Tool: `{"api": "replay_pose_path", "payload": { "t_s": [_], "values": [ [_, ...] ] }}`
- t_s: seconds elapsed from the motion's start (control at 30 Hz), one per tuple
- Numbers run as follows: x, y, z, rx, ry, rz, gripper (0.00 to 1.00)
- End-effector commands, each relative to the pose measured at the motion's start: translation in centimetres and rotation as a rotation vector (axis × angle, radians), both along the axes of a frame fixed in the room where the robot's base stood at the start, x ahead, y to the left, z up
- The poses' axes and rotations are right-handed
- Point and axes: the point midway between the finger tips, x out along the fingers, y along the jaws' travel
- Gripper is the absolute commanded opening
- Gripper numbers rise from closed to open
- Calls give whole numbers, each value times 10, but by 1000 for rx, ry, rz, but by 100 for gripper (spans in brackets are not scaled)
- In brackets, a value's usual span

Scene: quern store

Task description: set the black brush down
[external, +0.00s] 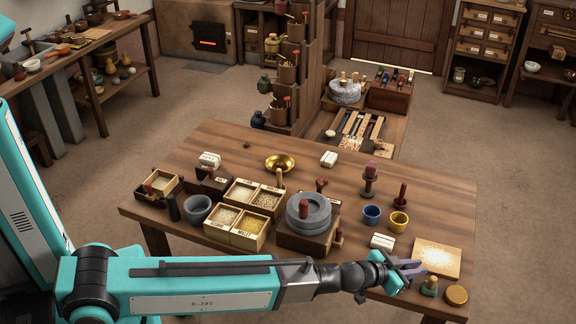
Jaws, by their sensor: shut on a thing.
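My gripper (416,267) reaches in from the left across the table's front right part, near the speckled square board (436,256). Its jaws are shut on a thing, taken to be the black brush. The brush is mostly hidden by the jaws and too small to make out clearly. I cannot tell whether it touches the table (330,274).
A green bottle (429,286) and a round wooden lid (456,295) stand close by the gripper. A white labelled block (382,242), a yellow cup (398,222) and a blue cup (371,215) stand behind it. A stone quern (309,222) is left.

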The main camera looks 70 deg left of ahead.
Motion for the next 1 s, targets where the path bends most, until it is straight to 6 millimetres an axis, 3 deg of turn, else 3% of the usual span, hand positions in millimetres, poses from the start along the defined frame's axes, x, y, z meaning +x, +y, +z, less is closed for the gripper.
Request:
{"api": "replay_pose_path", "payload": {
  "t_s": [0.37, 0.8, 1.0],
  "values": [
    [0, 0, 16, 0, -1, 0, 0],
    [0, 0, 74, -1, -2, 0, 0],
    [0, 0, 92, 0, -1, 1, 0]
  ]
}}
